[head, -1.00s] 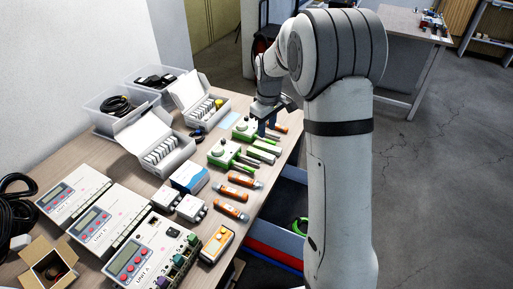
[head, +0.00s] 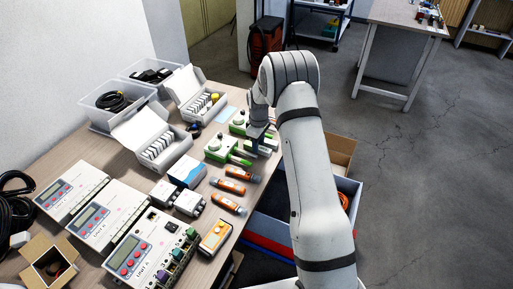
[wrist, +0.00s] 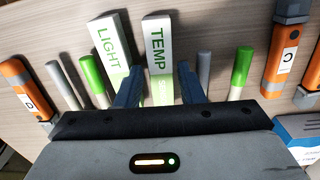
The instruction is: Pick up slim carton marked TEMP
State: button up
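The slim carton marked TEMP (wrist: 158,42), white with a green end, lies on the wooden table in the wrist view. A similar carton marked LIGHT (wrist: 110,45) lies just left of it. My gripper (wrist: 158,78) is open, with one blue finger on each side of the TEMP carton near its green end. The left finger is over the gap between the two cartons. Whether the fingers are down at carton height is unclear. In the head view my gripper (head: 258,145) is low over the table's right edge and hides most of the cartons.
Green-and-grey sticks (wrist: 93,75) lie beside the cartons. Orange handheld tools (wrist: 285,52) lie on both outer sides. White open boxes (head: 158,140) stand farther left. An open bin (head: 345,190) is beside the table.

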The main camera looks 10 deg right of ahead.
jog(key=shift+f, duration=0.55)
jog(key=c, duration=0.7)
jog(key=shift+c, duration=0.2)
jog(key=shift+r, duration=0.15)
